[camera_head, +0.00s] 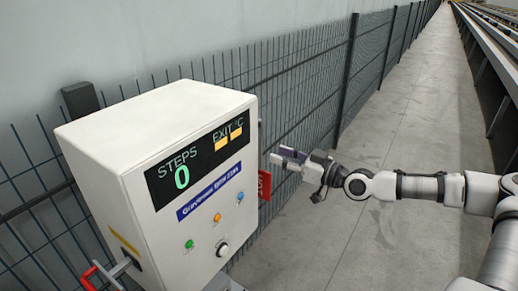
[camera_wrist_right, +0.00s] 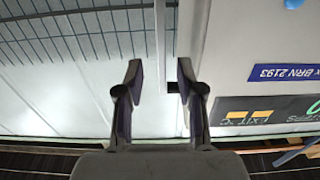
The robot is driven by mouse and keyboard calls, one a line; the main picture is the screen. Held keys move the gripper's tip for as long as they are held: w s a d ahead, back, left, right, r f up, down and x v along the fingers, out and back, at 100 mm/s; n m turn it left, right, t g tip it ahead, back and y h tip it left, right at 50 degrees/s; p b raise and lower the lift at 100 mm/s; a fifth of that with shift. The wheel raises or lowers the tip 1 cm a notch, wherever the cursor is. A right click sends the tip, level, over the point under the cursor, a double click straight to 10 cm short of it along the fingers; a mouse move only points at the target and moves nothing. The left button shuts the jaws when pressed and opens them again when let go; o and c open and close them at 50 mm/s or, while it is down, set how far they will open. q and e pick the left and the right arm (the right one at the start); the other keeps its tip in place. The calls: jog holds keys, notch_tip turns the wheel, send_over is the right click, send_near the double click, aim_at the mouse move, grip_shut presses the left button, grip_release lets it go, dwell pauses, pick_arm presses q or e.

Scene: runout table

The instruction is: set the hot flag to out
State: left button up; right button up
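The red flag (camera_head: 264,185) stands at the right side edge of the white control cabinet (camera_head: 100,135). Its pale lettering is only partly readable. My right gripper (camera_head: 288,158) is beside the cabinet's right side, close to the flag's upper right; I cannot tell whether they touch. In the right wrist view my right gripper (camera_wrist_right: 160,75) is open, with a clear gap between its fingers. The cabinet (camera_wrist_right: 235,60) is close by the right-hand finger there. I cannot make out the red flag in that view. My left gripper is not in view.
The cabinet front has a display (camera_head: 200,155) reading STEPS 0 and EXIT °C, several coloured lights and a knob (camera_head: 222,249). A red-handled lever (camera_head: 89,278) is on its left side. A mesh fence (camera_head: 300,90) runs behind. The walkway (camera_head: 400,130) at right is clear.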

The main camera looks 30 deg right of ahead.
aim_at(261, 149)
jog(key=b+x, duration=0.4)
jog(key=x, duration=0.3)
jog(key=shift+w+a, duration=0.25)
jog(key=shift+w, duration=0.05)
jog(key=shift+d, duration=0.1)
jog(key=shift+c, duration=0.3)
jog(key=shift+s, duration=0.1)
grip_shut()
